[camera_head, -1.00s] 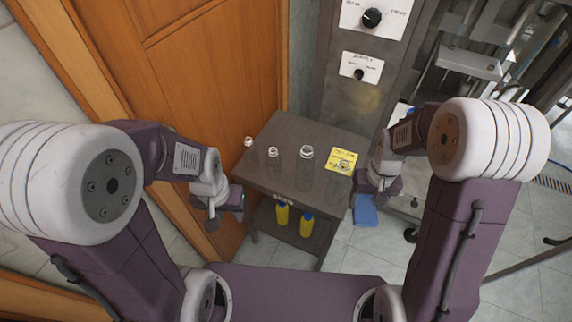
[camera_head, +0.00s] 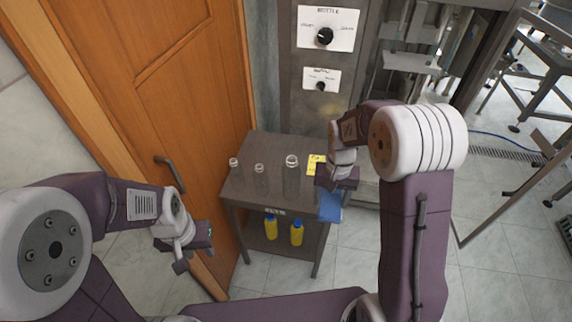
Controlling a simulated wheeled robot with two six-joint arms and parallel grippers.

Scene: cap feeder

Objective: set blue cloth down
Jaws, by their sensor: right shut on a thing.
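The blue cloth (camera_head: 330,207) hangs below my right gripper (camera_head: 335,184), which is shut on it. Cloth and gripper are at the right front corner of the small dark table (camera_head: 232,190). I cannot tell whether the cloth touches the table edge. The gripper hides the cloth's upper part and part of a yellow label (camera_head: 314,166) on the table top. My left gripper (camera_head: 198,246) is off to the left of the table, in front of the wooden door, with no object visible in it. Its fingers are too small to judge.
Several clear bottles, one at the middle right (camera_head: 291,175), stand on the table top. A panel with knobs (camera_head: 324,36) rises behind the table. Metal machine frames stand at the right.

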